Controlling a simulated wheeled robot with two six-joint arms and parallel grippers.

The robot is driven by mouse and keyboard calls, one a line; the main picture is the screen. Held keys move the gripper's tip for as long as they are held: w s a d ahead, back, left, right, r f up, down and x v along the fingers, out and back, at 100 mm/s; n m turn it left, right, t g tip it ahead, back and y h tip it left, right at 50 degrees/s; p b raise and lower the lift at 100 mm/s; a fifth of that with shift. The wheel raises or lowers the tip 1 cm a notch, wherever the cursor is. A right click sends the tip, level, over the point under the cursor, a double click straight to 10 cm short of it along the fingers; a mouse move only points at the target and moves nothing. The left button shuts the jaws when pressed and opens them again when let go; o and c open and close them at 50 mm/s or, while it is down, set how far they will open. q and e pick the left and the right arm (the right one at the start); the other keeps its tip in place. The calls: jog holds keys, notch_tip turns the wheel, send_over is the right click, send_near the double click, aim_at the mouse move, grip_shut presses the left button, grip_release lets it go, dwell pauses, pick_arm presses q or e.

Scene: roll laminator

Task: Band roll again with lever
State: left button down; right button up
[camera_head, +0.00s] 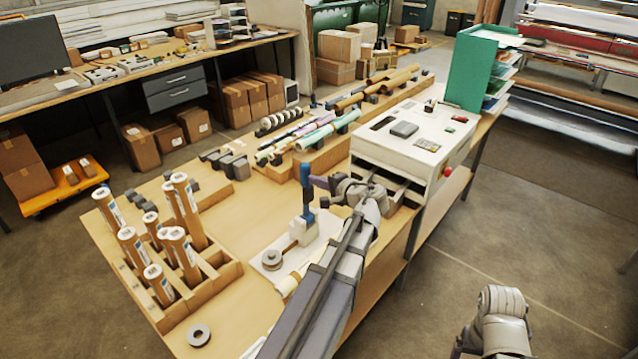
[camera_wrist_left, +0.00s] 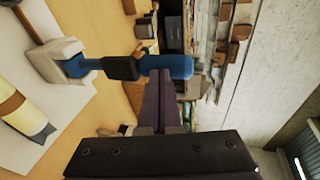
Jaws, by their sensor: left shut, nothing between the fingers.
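The lever (camera_head: 306,188) stands upright on a white block at the banding station, with a blue handle and a dark collar. It also shows in the left wrist view (camera_wrist_left: 175,67), lying across the picture from its pale base. My left gripper (camera_head: 315,181) is shut and empty, its dark purple fingers close beside the lever handle. The fingertips also show in the left wrist view (camera_wrist_left: 168,77), next to the handle; I cannot tell whether they touch it. A pale roll (camera_head: 288,285) lies on the white base plate, partly hidden by my left arm. The left wrist view shows it with a brown band (camera_wrist_left: 12,104).
A tape reel (camera_head: 271,259) sits beside the lever. A wooden rack (camera_head: 226,273) with several upright brown rolls is at left. A white machine (camera_head: 410,140) stands behind my left gripper. A loose dark ring (camera_head: 198,335) lies near the table's front edge.

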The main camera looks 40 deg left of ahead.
aim_at(302, 165)
pick_arm(q)
jog(key=a+h+p, duration=0.1)
jog(key=a+p, duration=0.1)
jog(key=a+r+h+p, duration=0.1)
jog(key=a+p, duration=0.2)
jog(key=a+h+p, duration=0.2)
jog(key=p, duration=0.1)
jog(key=shift+w+a+r+n+g, duration=0.2)
jog(key=shift+w+n+g, duration=0.1)
jog(key=shift+w+g, duration=0.1)
jog(key=a+f+h, duration=0.1)
jog(key=a+f, duration=0.1)
jog(key=a, duration=0.3)
jog(key=shift+a+f, duration=0.2)
jog(key=shift+a, duration=0.2)
